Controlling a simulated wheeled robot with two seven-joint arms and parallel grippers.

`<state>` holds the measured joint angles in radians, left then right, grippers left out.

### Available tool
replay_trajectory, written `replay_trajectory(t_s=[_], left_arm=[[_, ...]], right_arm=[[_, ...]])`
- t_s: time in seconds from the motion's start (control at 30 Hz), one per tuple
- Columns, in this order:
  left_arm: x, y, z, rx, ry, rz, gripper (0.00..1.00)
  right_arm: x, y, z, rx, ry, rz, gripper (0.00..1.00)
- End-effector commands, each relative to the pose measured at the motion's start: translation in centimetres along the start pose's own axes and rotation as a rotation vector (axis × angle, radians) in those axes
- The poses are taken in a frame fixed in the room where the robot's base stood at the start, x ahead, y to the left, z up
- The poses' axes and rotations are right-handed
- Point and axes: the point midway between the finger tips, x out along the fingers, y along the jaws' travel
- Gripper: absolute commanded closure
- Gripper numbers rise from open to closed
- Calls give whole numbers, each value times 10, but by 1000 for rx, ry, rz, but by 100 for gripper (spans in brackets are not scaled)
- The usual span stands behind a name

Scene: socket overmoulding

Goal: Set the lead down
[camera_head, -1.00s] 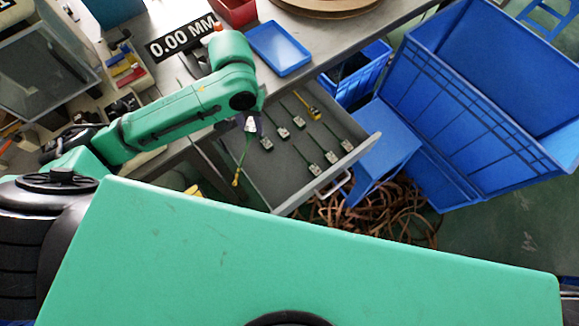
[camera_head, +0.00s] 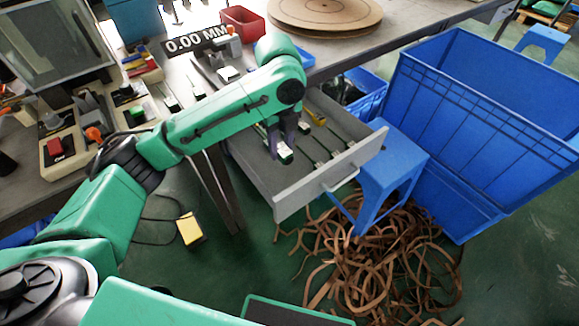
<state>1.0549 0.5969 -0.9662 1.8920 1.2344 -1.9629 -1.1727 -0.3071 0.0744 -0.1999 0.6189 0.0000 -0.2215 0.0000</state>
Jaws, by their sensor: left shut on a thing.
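The open grey drawer (camera_head: 354,165) sticks out from under the workbench, with several leads lying in it. My left gripper (camera_head: 288,143) is above the left part of the drawer, pointing down. It is shut on a lead, whose white and green plug (camera_head: 285,152) shows at its fingertips. The rest of this lead is mostly hidden by the gripper and forearm. I cannot tell whether the held lead touches the drawer floor. Other leads (camera_head: 318,150) lie to the right of the gripper. My right gripper is out of view.
A blue stool (camera_head: 392,160) and a large blue crate (camera_head: 480,110) stand right of the drawer. Brown strips (camera_head: 370,250) lie tangled on the floor below it. The workbench (camera_head: 345,45) behind holds a red bin (camera_head: 243,22) and a round brown disc (camera_head: 325,12).

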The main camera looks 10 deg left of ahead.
Motion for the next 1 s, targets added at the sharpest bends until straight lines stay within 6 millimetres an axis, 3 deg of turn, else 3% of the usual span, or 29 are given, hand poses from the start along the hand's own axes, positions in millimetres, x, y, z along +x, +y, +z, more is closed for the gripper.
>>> replay_trajectory(t_s=[0.03,0.2,0.3,0.4,0.7,1.0], left_arm=[[19,2,0,-3,2,6,100],[78,2,0,-4,2,5,100],[110,2,-1,-5,1,5,100],[130,1,-1,-4,0,2,100],[179,1,0,-5,-1,0,100],[181,1,0,-5,-1,0,100]], right_arm=[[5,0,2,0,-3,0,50],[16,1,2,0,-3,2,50],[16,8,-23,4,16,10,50],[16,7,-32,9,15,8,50],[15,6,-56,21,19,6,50],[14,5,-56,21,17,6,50]])
